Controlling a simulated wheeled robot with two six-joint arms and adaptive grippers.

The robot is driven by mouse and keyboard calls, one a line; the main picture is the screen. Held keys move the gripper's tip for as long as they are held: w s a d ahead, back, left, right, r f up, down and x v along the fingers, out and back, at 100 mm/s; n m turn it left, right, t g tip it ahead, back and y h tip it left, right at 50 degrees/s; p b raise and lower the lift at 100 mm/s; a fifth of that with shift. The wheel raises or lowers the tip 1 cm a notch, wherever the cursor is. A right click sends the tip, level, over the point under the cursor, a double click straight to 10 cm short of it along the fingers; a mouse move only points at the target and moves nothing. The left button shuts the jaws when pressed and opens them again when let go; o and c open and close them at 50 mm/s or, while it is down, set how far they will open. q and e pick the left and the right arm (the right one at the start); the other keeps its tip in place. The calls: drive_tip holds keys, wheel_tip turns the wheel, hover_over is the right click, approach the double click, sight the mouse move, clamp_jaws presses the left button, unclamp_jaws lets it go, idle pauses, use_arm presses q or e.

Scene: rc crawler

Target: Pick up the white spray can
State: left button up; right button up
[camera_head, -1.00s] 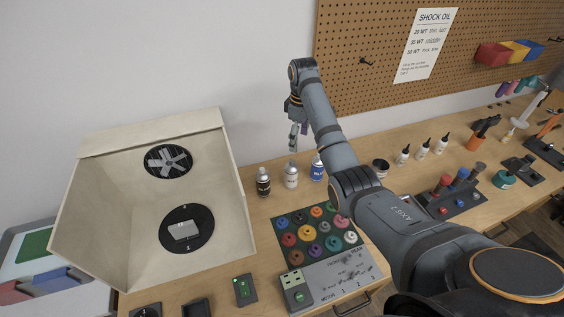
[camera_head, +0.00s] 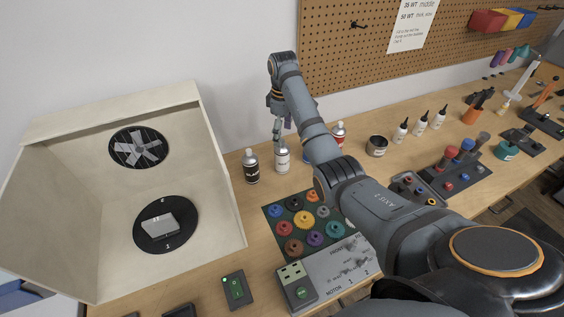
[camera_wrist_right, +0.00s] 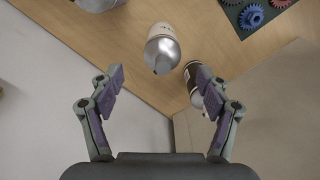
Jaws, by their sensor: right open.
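The white spray can (camera_head: 282,160) stands upright on the bench, between a dark can and my right forearm. My right gripper (camera_head: 281,138) is open and empty, pointing down just above the can's top. In the right wrist view the white can (camera_wrist_right: 162,46) appears between the lines of the two spread fingers (camera_wrist_right: 162,82), slightly beyond the tips. I see no finger touching it. My left gripper is not in view.
The dark can (camera_head: 251,167) stands close on the left; it also shows by one fingertip in the right wrist view (camera_wrist_right: 194,88). A wooden spray booth (camera_head: 225,205) is at left, a gear mat (camera_head: 272,212) in front.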

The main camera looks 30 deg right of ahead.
sight(282, 152)
wheel_tip(282, 152, down, 4)
drive_tip(key=b, duration=0.3)
drive_tip(key=shift+f, duration=0.15)
drive_tip(key=shift+w, duration=0.15)
drive_tip(key=shift+f+p, duration=0.15)
drive_tip(key=shift+p, duration=0.15)
drive_tip(key=f, duration=0.1)
drive_tip(key=f+p, duration=0.1)
drive_tip(key=f, duration=0.1)
drive_tip(key=shift+s+a+f, duration=0.2)
drive_tip(key=shift+s+f, duration=0.1)
drive_tip(key=shift+f, duration=0.1)
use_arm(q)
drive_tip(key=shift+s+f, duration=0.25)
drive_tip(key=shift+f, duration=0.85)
use_arm(e)
drive_tip(key=shift+w+f, duration=0.15)
drive_tip(key=shift+f, duration=0.25)
drive_tip(key=c, duration=1.4)
